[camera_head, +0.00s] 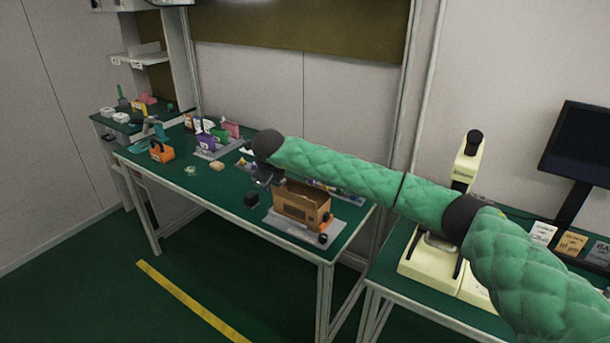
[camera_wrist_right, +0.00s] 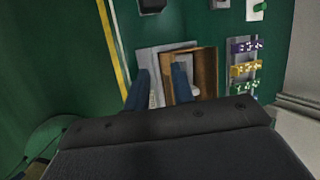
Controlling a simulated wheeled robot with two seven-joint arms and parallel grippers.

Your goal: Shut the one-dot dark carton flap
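A brown carton (camera_head: 302,204) stands on a grey mat (camera_head: 290,231) on the front part of the green-topped table. Its top looks open, and a flap stands out at its right end. I cannot make out any dots on it. The carton also shows in the right wrist view (camera_wrist_right: 206,68), open towards the camera. My right gripper (camera_wrist_right: 160,84) is open, with its two blue fingers apart; one finger overlaps the carton's left part in the picture. In the head view the gripper is above and left of the carton, partly hidden by my arm. My left gripper is not in view.
A small black block (camera_head: 251,199) lies left of the carton. An orange object (camera_head: 161,152) and a purple object (camera_head: 206,142) stand farther left. Purple, yellow and green pieces (camera_wrist_right: 244,68) lie right of the carton in the wrist view. A cream microscope (camera_head: 465,163) stands on the right table.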

